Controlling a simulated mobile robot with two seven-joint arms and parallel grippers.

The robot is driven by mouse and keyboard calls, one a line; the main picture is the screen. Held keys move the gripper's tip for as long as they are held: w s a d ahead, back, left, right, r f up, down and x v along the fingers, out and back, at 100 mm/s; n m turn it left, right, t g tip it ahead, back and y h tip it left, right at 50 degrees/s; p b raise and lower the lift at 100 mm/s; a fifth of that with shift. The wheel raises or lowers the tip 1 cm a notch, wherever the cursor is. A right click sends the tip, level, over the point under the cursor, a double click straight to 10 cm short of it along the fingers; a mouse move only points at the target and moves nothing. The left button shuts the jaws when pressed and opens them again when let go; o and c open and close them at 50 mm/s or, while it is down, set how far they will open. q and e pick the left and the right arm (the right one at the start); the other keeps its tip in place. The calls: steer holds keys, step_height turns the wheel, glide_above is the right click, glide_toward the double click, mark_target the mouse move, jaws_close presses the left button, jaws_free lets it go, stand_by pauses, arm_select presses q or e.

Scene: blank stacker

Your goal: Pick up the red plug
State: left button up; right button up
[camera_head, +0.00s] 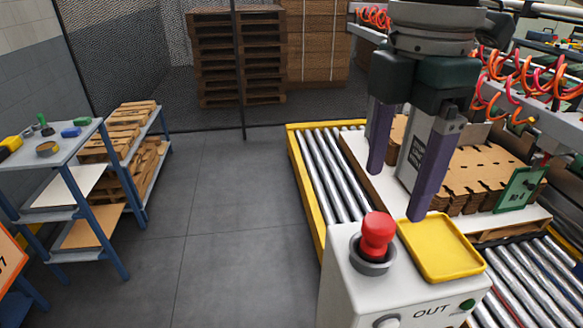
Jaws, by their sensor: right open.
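The red plug (376,236) stands upright in a dark grey round socket (372,265) on top of a white control box (350,290). My right gripper (398,195) is above and behind the box, pointing down. Its two purple-tipped fingers are spread apart with nothing between them. The nearer finger's tip is close to the yellow tray, a little up and right of the plug. The gripper is not touching the plug. My left gripper does not show.
A yellow tray (440,275) sits on the box right of the plug. Behind is a roller conveyor (316,175) with stacked cardboard blanks (490,170) on a pallet. Orange coiled hoses (490,75) hang at the right. A blue-framed shelf (75,150) stands left; the grey floor (220,200) between is clear.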

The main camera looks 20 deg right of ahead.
mark_target(380, 220)
steer(key=f+p, duration=0.1)
steer(key=f, duration=0.1)
steer(key=f+p, duration=0.1)
steer(key=f, duration=0.2)
steer(key=shift+w+a+f, duration=0.1)
steer(key=shift+a, duration=0.1)
steer(key=shift+f, duration=0.45)
steer(key=c, duration=0.9)
jaws_close()
